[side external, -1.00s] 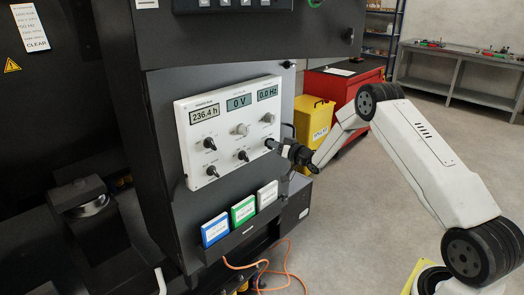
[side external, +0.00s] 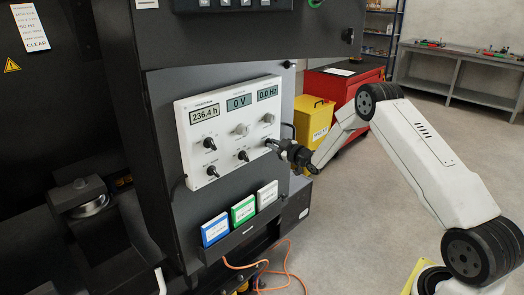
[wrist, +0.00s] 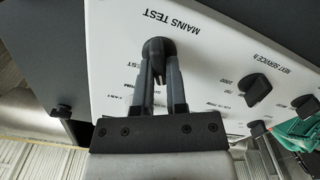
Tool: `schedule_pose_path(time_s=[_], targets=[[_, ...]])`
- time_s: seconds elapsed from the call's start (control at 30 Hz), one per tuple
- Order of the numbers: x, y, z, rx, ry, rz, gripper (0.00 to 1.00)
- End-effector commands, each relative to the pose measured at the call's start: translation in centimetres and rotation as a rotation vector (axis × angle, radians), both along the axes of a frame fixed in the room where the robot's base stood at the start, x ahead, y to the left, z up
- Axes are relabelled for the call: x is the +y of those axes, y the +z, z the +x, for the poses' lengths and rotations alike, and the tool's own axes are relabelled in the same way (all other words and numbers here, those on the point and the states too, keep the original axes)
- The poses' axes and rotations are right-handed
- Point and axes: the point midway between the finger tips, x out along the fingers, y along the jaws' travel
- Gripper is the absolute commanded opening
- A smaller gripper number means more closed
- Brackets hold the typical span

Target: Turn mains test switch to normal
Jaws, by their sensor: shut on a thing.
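The mains test switch (wrist: 158,46) is a black rotary knob on a white panel (side external: 225,140), beneath the printed words MAINS TEST in the wrist view. My gripper (wrist: 159,62) is shut on this knob, one finger on each side. In the side view my gripper (side external: 277,147) reaches the panel's lower right knob from the right. The word TEST is printed left of the fingers in the wrist view. Other small position marks near it are partly hidden or too small to read surely. The fingers hide part of the knob, so its exact pointer direction is unclear.
Several other black knobs sit on the panel, one (wrist: 257,89) beside my gripper. Displays (side external: 239,103) line the panel's top. Blue, green and white booklets (side external: 243,209) stand in a holder below. A yellow bin (side external: 314,120) and red cabinet (side external: 338,85) stand behind.

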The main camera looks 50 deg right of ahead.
Motion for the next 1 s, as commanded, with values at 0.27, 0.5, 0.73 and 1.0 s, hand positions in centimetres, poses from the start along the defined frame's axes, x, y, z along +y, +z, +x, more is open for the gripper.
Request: schedule_pose_path(time_s=[0.27, 0.5, 0.73, 1.0], targets=[[0.0, 0.13, 0.05, -0.004, 0.0, -0.052, 0.0], [0.02, 0.14, 0.05, -0.003, 0.001, -0.055, 0.0], [0.03, 0.11, 0.04, -0.003, 0.001, -0.054, 0.51], [0.03, 0.03, 0.0, -0.001, 0.0, -0.052, 0.51]])
